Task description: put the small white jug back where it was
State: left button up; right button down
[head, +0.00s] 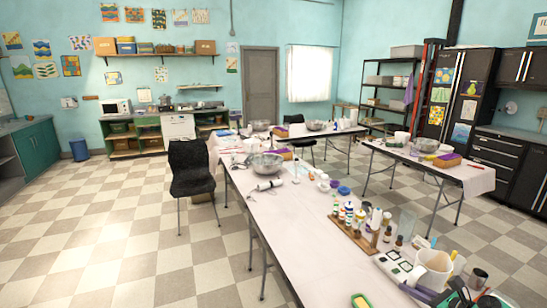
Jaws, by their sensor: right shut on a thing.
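A small white jug (433,265) shows at the lower right, above the near right end of the long table (300,245). Its wide mouth faces up. My right gripper (456,292) is a dark shape at the bottom right, close against the lower right side of the jug. It is shut on the jug, though the fingertips are small and partly hidden. I cannot tell whether the jug's base touches the table. My left gripper is not in view.
Left of the jug are a white tray with dark squares (394,268) and a wooden board (352,236) with several bottles. A yellow and green sponge (361,300) lies at the front edge. The table's middle left is bare.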

jog(key=s+a+f+n+y, duration=0.1)
jog(key=s+a+f, duration=0.1)
jog(key=s+a, duration=0.65)
jog(key=s+a+f+n+g+y, duration=0.1)
jog(key=s+a+f, duration=0.1)
jog(key=s+a, duration=0.65)
jog(key=s+a+f, duration=0.2)
jog(key=s+a, duration=0.2)
jog(key=a, duration=0.9)
jog(key=shift+w+a+r+m+t+h, duration=0.9)
jog(key=shift+w+a+r+m+h, duration=1.7)
jog(key=shift+a+h, duration=0.5)
notch_tip(320, 180, down, 6)
jog(key=b, duration=0.6)
jog(key=shift+s+a+r, duration=0.1)
jog(key=shift+r, duration=0.1)
